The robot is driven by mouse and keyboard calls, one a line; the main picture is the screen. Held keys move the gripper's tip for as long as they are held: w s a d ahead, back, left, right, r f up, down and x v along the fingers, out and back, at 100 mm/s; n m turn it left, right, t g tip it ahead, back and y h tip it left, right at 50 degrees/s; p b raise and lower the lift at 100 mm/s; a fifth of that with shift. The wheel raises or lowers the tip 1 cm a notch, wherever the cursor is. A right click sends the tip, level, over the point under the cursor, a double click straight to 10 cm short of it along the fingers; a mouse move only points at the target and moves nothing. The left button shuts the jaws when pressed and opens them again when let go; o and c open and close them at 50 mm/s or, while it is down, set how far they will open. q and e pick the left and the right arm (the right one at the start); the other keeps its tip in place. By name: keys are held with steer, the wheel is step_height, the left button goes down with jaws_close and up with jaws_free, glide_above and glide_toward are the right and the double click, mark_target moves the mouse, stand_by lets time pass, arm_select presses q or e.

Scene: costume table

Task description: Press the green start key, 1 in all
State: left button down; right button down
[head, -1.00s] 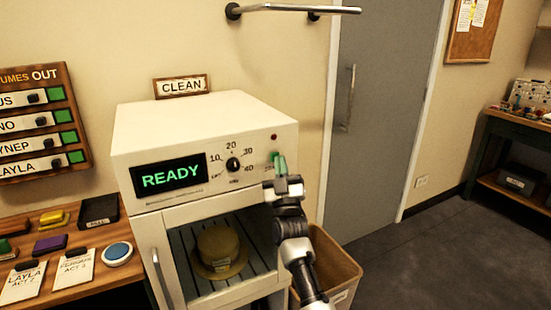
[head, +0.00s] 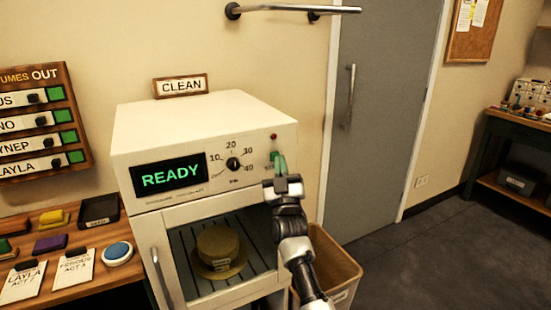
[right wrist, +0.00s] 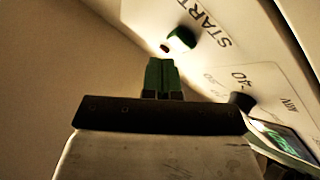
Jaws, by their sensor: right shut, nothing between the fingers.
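The green start key (head: 275,155) is on the upper right of the white cabinet's front panel, partly covered by my right gripper. In the right wrist view the key (right wrist: 181,40) stands out from the panel beside the word START. My right gripper (head: 281,165) is shut and empty, its green fingertips close to the key. In the right wrist view the fingertips (right wrist: 162,62) point toward the key, with a small gap showing between them. The cabinet's display (head: 169,176) reads READY. My left gripper is not in view.
A dial (head: 233,164) sits left of the key. Behind the cabinet door (head: 184,219) a brown hat (head: 219,252) rests on a rack. A cardboard-coloured bin (head: 340,262) stands right of the cabinet, below my right arm. A wooden table with several small items is at the left.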

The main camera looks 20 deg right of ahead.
steer(key=shift+w, duration=0.4)
steer(key=shift+w+b, duration=0.4)
steer(key=shift+b, duration=0.2)
stand_by(0.3)
steer(key=shift+s, duration=0.1)
steer(key=shift+s+p, duration=0.7)
steer(key=shift+s, duration=0.1)
steer(key=s+p, duration=0.3)
steer(key=s, duration=0.2)
stand_by(0.4)
stand_by(0.6)
